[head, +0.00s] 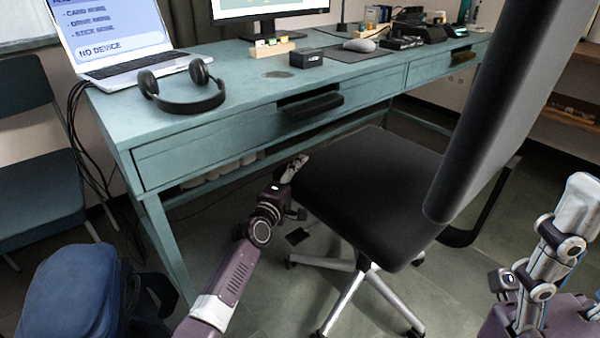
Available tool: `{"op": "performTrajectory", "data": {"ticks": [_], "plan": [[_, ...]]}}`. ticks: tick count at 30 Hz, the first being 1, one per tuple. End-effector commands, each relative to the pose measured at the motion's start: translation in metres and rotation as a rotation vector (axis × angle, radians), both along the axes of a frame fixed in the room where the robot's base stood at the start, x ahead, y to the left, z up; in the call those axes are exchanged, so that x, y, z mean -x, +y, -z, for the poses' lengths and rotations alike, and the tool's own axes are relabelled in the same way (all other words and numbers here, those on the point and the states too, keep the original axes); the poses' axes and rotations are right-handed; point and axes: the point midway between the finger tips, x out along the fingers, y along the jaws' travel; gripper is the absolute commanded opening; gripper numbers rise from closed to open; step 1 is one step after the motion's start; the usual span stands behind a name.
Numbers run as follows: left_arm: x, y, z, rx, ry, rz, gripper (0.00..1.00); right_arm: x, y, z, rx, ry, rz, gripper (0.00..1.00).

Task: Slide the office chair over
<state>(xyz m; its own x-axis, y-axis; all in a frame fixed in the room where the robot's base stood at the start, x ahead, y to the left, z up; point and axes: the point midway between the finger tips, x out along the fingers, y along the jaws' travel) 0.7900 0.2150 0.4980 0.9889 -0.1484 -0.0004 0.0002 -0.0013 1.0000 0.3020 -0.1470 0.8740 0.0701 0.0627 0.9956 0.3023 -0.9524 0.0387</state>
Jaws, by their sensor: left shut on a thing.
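The office chair (365,195) stands in front of the desk, with a black seat, a tall dark backrest (500,110) on the right and a silver star base (350,300) on casters. My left gripper (297,186) is at the left edge of the seat and is shut on it, one finger near the top edge and the other lower at the side. My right gripper (545,265) is at the lower right, apart from the chair. Its fingers show only partly, so I cannot tell whether it is open or shut.
The teal desk (215,135) runs behind the chair, with a laptop, headphones (180,90) and small items on top. A dark drawer handle (312,105) sticks out. A blue bag (72,295) and another chair (38,190) stand at left. Grey-green floor shows around the base.

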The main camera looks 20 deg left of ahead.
Motion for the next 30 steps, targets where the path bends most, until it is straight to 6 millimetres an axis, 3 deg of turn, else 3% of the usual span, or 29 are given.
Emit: {"op": "performTrajectory", "data": {"ticks": [2, 3, 7, 20, 30], "plan": [[-0.001, 0.006, -0.001, -0.004, -0.004, -0.011, 0.00, 0.000, 0.000, 0.000, 0.001, 0.001, 0.000, 0.58], [-0.001, 0.006, -0.001, -0.004, -0.004, -0.011, 0.51, 0.000, 0.000, 0.000, 0.001, 0.001, 0.000, 0.58], [0.000, 0.005, -0.001, -0.003, -0.003, -0.008, 0.65, 0.000, 0.000, 0.000, 0.001, 0.001, 0.000, 0.58], [0.006, 0.002, -0.001, 0.001, -0.002, -0.001, 0.67, 0.000, 0.000, -0.002, 0.003, -0.004, 0.001, 0.58], [0.061, 0.011, 0.001, 0.000, 0.000, -0.003, 0.67, 0.000, 0.000, -0.001, 0.001, -0.003, 0.001, 0.58]]}}
